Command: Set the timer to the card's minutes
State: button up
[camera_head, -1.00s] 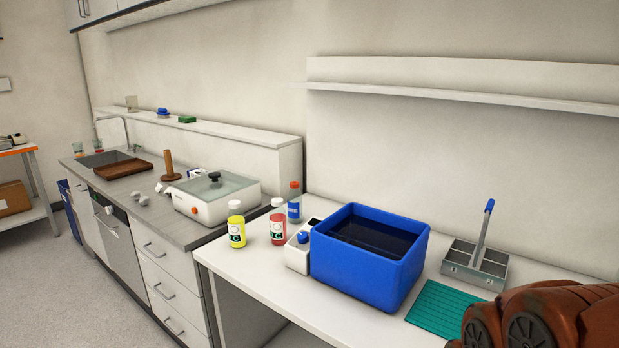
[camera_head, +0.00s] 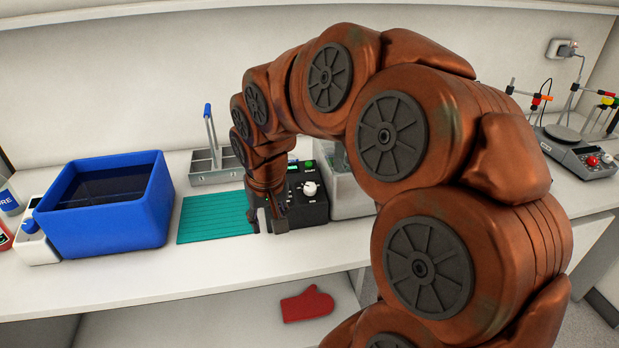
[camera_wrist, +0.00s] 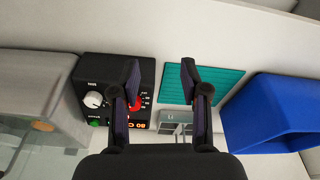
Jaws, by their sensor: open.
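The timer is a black box (camera_head: 308,208) on the white bench, partly hidden behind my arm in the head view. It has a white knob (camera_head: 310,188) and a green button (camera_head: 309,164). In the wrist view the black box (camera_wrist: 112,72) shows upside down, with the white knob (camera_wrist: 93,100), a red part partly behind a finger and a lit red display (camera_wrist: 130,125). My gripper (camera_wrist: 160,75) is open and empty above the bench, between the box and the green mat. In the head view my gripper (camera_head: 268,222) is at the box's left side; contact cannot be told. I see no card.
A green ribbed mat (camera_head: 215,218) lies left of the box, with a blue tub (camera_head: 110,225) farther left. A grey divided caddy (camera_head: 205,172) stands behind the mat. A clear-sided container (camera_head: 348,190) stands right of the box. A red mitt (camera_head: 307,305) lies on the lower shelf.

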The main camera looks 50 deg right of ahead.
aim_at(311, 186)
jog(key=w+d+r+m+t+h+p, duration=0.1)
jog(key=d+r+m, duration=0.1)
jog(key=d, duration=0.6)
jog(key=w+d+r+m, duration=0.1)
jog(key=d+m, duration=0.1)
jog(key=d, duration=0.6)
jog(key=shift+h, duration=0.3)
jog(key=shift+p+x, duration=1.45)
jog(key=shift+x, duration=2.5)
jog(key=shift+w+d+r, duration=0.1)
jog(key=shift+d, duration=0.1)
jog(key=shift+c, duration=0.3)
grip_shut()
jog(key=shift+b, duration=0.35)
